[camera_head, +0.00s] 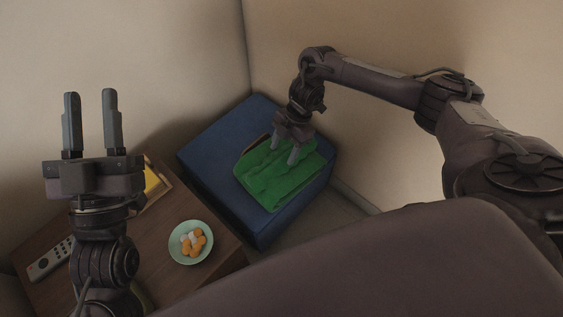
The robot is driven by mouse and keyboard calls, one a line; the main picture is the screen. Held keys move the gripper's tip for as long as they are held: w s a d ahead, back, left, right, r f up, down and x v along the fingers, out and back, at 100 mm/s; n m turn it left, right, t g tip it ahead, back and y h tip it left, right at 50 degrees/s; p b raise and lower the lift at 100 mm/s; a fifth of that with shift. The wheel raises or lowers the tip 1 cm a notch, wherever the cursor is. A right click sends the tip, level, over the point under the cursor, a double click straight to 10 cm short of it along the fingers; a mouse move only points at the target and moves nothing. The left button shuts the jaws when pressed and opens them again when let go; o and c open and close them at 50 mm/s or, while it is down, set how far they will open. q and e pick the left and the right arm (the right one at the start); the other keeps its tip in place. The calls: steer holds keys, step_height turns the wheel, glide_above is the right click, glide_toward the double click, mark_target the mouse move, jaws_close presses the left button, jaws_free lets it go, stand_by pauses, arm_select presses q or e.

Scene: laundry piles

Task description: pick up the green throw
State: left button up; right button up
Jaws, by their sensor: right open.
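The green throw (269,181) lies folded in a loose pile on top of a blue ottoman-like block (211,150) near the corner of the room. My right gripper (285,156) points down at the throw's upper part, with its two fingers apart. Its fingertips overlap the throw in the picture; I cannot tell whether they touch it. My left gripper (92,97) is raised at the left, fingers up, spread apart and empty. It is well away from the throw.
A wooden table (146,239) stands left of the blue block. It holds a pale green bowl (176,250) of orange and white pieces, a grey remote (50,259) and a yellow item (153,184). Something brown shows at the throw's upper edge. Walls meet behind the block.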

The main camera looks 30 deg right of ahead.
steer(key=shift+a+f, duration=0.2)
steer(key=shift+f, duration=0.35)
arm_select(q)
steer(key=shift+s+a+r+t+h, duration=0.2)
steer(key=shift+s+r+t, duration=0.15)
steer(key=shift+r, duration=0.3)
steer(key=shift+s+a+r+t+h, duration=0.1)
steer(key=shift+s+r+t+h, duration=0.15)
steer(key=shift+r+t, duration=0.3)
arm_select(e)
steer(key=shift+c, duration=0.4)
jaws_close()
steer(key=shift+r, duration=0.1)
